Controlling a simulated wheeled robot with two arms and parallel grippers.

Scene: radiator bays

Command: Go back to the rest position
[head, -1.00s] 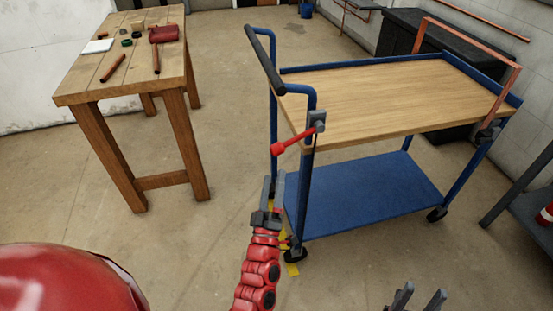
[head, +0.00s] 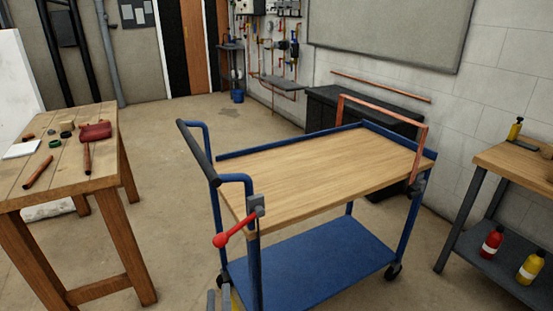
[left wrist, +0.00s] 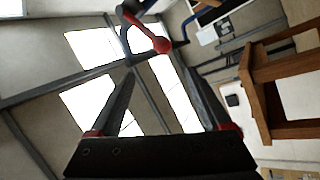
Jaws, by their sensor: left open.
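My left gripper (head: 218,300) shows only by its finger ends at the bottom edge of the head view, low beside the cart's near corner post. In the left wrist view (left wrist: 158,85) its two dark fingers stand apart with nothing between them. The red-knobbed lever (head: 232,232) is on a grey clamp at the near corner of the blue cart (head: 320,262). Its red ball (left wrist: 162,45) shows beyond the fingertips in the left wrist view, apart from them. My right gripper is out of view.
The cart's wooden top (head: 320,178) is bare, with a copper pipe frame (head: 385,108) at its far end. A wooden workbench (head: 70,190) with tools stands left. A bench (head: 500,160) with bottles stands right. Open floor (head: 165,150) lies between the workbench and cart.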

